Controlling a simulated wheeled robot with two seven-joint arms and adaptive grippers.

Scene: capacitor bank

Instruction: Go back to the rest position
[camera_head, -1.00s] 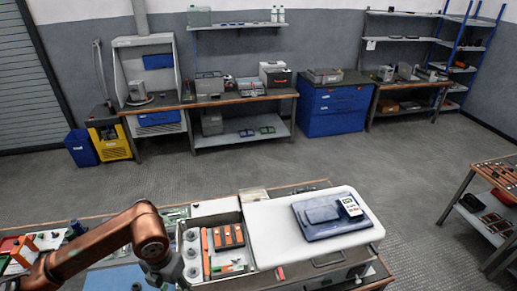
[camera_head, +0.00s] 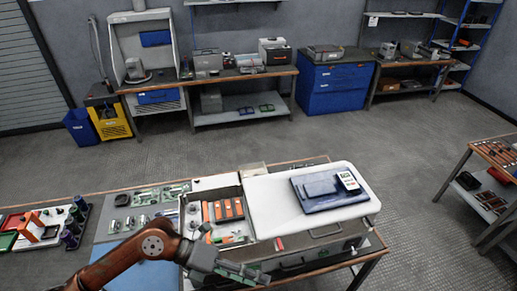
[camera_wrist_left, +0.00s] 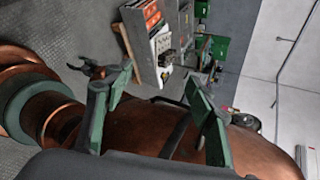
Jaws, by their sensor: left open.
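My left gripper (camera_head: 245,272) is at the front edge of the workbench, low in the head view, with its arm reaching in from the lower left. It is in front of the open case (camera_head: 310,232) and holds nothing. In the left wrist view my left gripper (camera_wrist_left: 160,85) shows its two green fingers wide apart, with nothing between them. Copper parts of my own body fill the lower part of that view.
The case holds orange blocks (camera_head: 228,208), and a dark blue tablet (camera_head: 322,190) lies on its white lid (camera_head: 270,200). A white tray with green and orange parts (camera_head: 45,235) is at the left. The floor (camera_head: 300,140) behind the bench is clear.

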